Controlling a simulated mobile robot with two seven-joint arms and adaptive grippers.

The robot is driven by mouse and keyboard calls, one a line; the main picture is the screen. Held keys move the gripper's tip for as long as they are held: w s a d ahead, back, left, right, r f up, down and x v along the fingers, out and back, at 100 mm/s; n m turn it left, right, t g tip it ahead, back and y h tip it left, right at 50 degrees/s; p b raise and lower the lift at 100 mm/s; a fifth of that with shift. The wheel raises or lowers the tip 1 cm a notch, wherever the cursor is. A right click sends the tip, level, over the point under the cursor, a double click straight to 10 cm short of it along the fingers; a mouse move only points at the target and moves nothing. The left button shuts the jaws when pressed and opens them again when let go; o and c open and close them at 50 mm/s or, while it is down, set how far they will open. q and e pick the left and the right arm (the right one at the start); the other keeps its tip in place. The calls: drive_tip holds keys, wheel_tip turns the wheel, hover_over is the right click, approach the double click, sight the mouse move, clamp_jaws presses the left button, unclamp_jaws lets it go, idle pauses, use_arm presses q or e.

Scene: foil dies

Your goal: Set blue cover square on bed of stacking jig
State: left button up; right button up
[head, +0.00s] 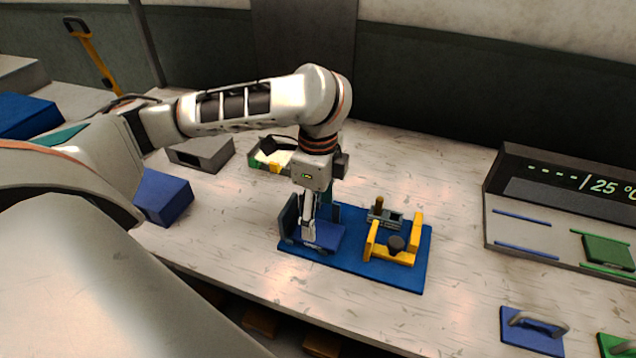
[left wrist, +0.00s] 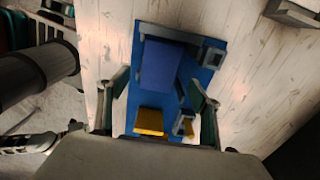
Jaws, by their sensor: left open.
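The blue cover (head: 326,236) lies flat on the bed at the left end of the stacking jig (head: 400,275), a bright blue base. In the left wrist view the cover (left wrist: 163,65) looks about in line with the dark grey fences (left wrist: 172,32) at its top and right; whether it touches them I cannot tell. My left gripper (head: 309,236) is just over the cover and hides part of it. In the left wrist view the open fingers (left wrist: 158,82) stand apart at either side, with nothing held. My right gripper is not in view.
A yellow frame (head: 413,238) with a black knob stands at the jig's right end. A blue block (head: 162,197) and a grey box (head: 202,152) are to the left. A heater panel (head: 520,235) and a blue die with a handle (head: 530,333) are to the right.

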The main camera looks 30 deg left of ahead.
sight(318, 231)
use_arm(q)
wheel_tip(318, 231, up, 7)
drive_tip(key=p, duration=0.1)
drive_tip(key=shift+r+p, duration=0.15)
drive_tip(key=shift+p, duration=0.25)
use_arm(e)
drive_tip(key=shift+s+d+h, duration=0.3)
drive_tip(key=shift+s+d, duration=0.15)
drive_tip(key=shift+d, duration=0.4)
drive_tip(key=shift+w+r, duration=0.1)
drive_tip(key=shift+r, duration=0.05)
